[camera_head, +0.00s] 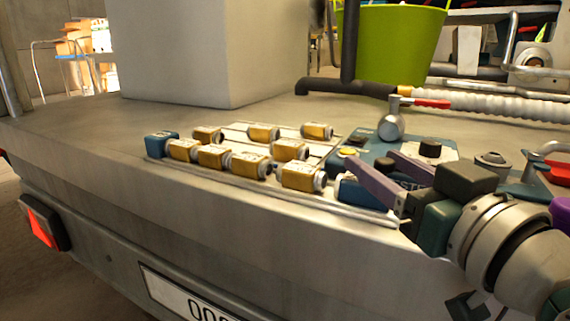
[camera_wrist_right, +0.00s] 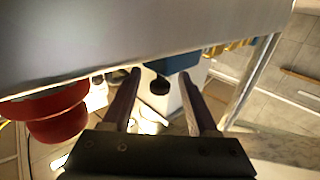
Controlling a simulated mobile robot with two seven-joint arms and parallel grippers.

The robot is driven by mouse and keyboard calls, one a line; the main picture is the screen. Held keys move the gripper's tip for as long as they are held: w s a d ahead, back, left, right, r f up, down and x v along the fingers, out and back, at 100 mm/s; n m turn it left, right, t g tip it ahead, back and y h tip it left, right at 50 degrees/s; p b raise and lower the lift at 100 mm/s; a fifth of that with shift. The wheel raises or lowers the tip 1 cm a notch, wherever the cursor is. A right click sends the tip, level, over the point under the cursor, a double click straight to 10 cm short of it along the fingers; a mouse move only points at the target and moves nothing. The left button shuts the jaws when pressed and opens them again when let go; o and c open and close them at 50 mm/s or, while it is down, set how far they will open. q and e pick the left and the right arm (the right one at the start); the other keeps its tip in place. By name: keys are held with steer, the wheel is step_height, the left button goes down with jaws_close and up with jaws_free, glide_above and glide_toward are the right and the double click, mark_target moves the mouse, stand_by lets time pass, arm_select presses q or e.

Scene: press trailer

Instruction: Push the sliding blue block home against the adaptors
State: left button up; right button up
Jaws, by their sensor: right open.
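Several gold-and-white adaptors (camera_head: 250,165) lie in rows on a low railed rack on the grey bench. A blue block (camera_head: 161,144) stands at the left end of the front row. Another blue block (camera_head: 352,190) is at the right end, close to the last front adaptor (camera_head: 302,177) and partly hidden by my right gripper. My right gripper (camera_head: 369,157) is open, its purple fingers pointing left above this right-hand block. In the wrist view a blue part (camera_wrist_right: 170,64) with a black knob shows beyond the open fingers (camera_wrist_right: 165,72); I cannot tell which part it is. My left gripper is out of view.
A blue plate (camera_head: 385,146) with a silver ball-topped part (camera_head: 391,124) and a black knob (camera_head: 430,148) sits behind my gripper. A ribbed white hose (camera_head: 490,104) and green bucket (camera_head: 400,45) are behind. The bench's front left is clear.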

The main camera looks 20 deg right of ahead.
jaws_close()
stand_by(0.5)
stand_by(0.9)
